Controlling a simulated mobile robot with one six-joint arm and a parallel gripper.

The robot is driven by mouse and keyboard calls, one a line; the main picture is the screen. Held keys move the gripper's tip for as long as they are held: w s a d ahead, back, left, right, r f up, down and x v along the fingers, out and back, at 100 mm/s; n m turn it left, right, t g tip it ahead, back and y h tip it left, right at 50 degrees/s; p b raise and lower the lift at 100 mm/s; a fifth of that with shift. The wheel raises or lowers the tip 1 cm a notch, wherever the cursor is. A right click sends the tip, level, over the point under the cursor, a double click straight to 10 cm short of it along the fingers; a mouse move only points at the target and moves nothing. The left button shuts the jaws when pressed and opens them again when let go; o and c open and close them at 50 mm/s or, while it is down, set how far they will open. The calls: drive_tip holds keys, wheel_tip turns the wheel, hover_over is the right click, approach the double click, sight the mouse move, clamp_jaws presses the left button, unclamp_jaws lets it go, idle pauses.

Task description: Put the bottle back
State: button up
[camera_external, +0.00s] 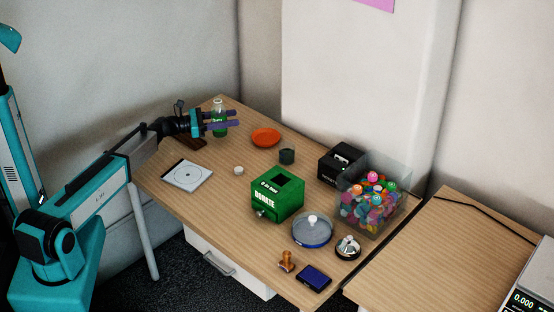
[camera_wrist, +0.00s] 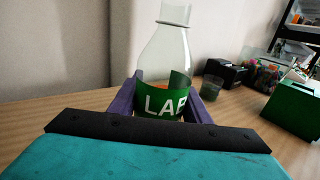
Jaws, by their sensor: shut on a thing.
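The bottle (camera_external: 219,104) is clear glass with a green label, at the far left corner of the wooden table. My gripper (camera_external: 222,120) has its purple fingers around it, shut on it at label height. In the wrist view the bottle (camera_wrist: 168,62) is upright between the fingers (camera_wrist: 160,98), with part of the label lettering showing. Its top is cut off by the picture edge.
An orange dish (camera_external: 265,137) and a dark cup (camera_external: 287,156) are right of the bottle. A green donation box (camera_external: 277,196), a black box (camera_external: 341,160) and a clear bin of colourful balls (camera_external: 370,205) stand further right. A disc case (camera_external: 187,174) lies in front.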

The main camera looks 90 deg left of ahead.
sight(215, 112)
drive_tip(key=shift+f, duration=1.55)
drive_tip(key=shift+f, duration=0.15)
drive_tip(key=o, duration=1.2)
drive_tip(key=shift+s, duration=0.45)
drive_tip(key=s, duration=0.2)
drive_tip(key=s+d, duration=0.1)
drive_tip(key=s, duration=0.1)
drive_tip(key=shift+r, duration=0.25)
wheel_tip(215, 112, up, 5)
drive_tip(key=shift+a+r, duration=0.1)
drive_tip(key=shift+r, duration=0.6)
